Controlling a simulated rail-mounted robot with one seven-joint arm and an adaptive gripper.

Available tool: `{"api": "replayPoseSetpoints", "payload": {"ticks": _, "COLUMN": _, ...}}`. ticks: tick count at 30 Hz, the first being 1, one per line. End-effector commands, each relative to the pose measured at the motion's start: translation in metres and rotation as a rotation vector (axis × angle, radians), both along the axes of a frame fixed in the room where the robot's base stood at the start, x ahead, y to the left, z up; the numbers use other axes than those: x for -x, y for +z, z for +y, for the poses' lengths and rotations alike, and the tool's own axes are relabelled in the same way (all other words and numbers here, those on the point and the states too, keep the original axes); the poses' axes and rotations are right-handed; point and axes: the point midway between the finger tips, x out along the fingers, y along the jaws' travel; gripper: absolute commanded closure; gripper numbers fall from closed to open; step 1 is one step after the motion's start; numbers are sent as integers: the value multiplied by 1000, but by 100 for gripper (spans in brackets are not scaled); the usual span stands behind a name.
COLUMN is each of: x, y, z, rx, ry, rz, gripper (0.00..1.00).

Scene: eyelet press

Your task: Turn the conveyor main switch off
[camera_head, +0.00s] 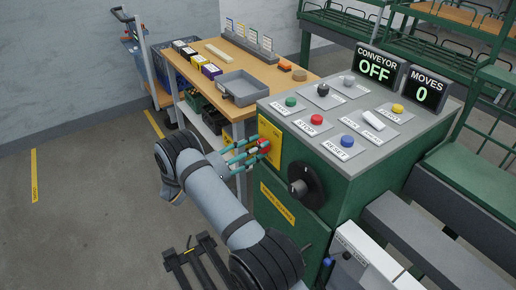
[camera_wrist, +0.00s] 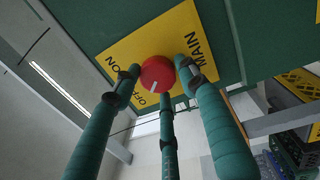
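The main switch is a red round knob (camera_wrist: 157,75) on a yellow plate (camera_wrist: 132,52) marked ON, OFF and MAIN, in the wrist view. Its white pointer line points toward the OFF label. In the head view the red knob (camera_head: 264,146) sits on the side of the green console. My gripper (camera_wrist: 158,74) has three teal fingers placed around the knob, two at its sides and one below. The fingertips are very close to its rim; I cannot tell if they press on it. In the head view my gripper (camera_head: 255,148) reaches the knob from the left. The conveyor display (camera_head: 375,68) reads OFF.
The console top (camera_head: 330,118) carries several coloured buttons. A wooden workbench (camera_head: 236,62) with a grey tray stands behind. Open floor lies to the left.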

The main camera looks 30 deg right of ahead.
Motion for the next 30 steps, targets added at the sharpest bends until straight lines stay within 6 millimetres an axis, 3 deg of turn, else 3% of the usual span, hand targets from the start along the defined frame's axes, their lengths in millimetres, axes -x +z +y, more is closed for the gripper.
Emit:
{"api": "replayPoseSetpoints", "payload": {"ticks": 6, "x": 1, "y": 0, "z": 0, "rx": 0, "ry": -3, "rz": 0, "gripper": 45}}
{"api": "replayPoseSetpoints", "payload": {"ticks": 17, "x": 2, "y": -1, "z": 3, "rx": 0, "ry": -6, "rz": -1, "gripper": 45}}
{"api": "replayPoseSetpoints", "payload": {"ticks": 20, "x": 3, "y": -2, "z": 15, "rx": 0, "ry": -5, "rz": -1, "gripper": 45}}
{"api": "replayPoseSetpoints", "payload": {"ticks": 30, "x": 11, "y": -8, "z": 85, "rx": 0, "ry": -4, "rz": -2, "gripper": 45}}
